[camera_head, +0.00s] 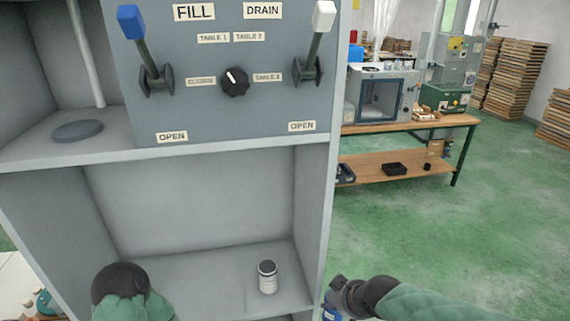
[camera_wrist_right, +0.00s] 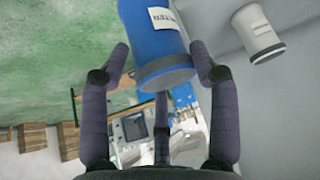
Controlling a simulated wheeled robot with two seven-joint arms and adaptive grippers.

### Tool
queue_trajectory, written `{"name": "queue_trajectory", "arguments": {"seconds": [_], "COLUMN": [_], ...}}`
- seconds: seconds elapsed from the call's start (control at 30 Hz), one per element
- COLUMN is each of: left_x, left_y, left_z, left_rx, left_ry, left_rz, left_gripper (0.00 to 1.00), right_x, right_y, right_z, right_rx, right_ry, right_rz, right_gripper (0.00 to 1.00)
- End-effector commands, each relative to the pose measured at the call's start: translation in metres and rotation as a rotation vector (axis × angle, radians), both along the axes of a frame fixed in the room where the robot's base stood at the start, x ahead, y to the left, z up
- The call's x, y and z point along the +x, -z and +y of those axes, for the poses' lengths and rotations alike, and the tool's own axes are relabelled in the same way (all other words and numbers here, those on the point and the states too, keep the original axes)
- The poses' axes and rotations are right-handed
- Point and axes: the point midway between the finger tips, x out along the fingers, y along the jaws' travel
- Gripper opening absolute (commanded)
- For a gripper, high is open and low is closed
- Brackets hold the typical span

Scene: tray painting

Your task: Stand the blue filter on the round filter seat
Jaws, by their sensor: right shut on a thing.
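The blue filter (camera_wrist_right: 150,32) is a cylinder with a white label and a grey end band. It is between the fingers of my right gripper (camera_wrist_right: 160,72), which is shut on it. In the head view only a small part of the blue filter (camera_head: 331,313) shows at the bottom edge, beside the cabinet's right wall. The round filter seat (camera_head: 78,131) is a flat dark disc on the upper left shelf, with nothing on it. My right gripper is low and far right of it. A dark joint and green sleeve of my left arm show at bottom left; its fingers are not visible.
A white filter with a dark cap (camera_head: 267,279) stands on the lower shelf. A grey panel (camera_head: 215,125) with two levers and a knob divides the filter seat's bay from the right side. A pale pipe (camera_head: 88,55) rises behind the seat. A workbench (camera_head: 405,129) stands behind right.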

Motion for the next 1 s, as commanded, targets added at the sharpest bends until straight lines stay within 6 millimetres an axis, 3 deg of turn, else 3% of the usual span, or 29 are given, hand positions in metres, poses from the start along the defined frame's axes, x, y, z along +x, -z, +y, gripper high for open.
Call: {"name": "queue_trajectory", "arguments": {"seconds": [0.4, 0.77, 1.0], "left_x": [0.000, 0.000, 0.000], "left_y": [0.003, 0.004, 0.004], "left_z": [0.000, 0.000, 0.000], "left_rx": [0.000, 0.000, 0.000], "left_ry": [0.000, 0.000, 0.000], "left_rz": [0.000, 0.000, 0.000], "left_gripper": [1.00, 1.00, 1.00], "right_x": [0.016, 0.017, 0.010], "right_y": [0.037, 0.054, 0.089], "right_z": [-0.037, -0.045, -0.047], "right_rx": [-0.001, 0.000, -0.002], "right_ry": [0.267, 0.332, 0.334], "right_rz": [0.000, -0.002, -0.002], "right_gripper": [0.24, 0.24, 0.24]}}
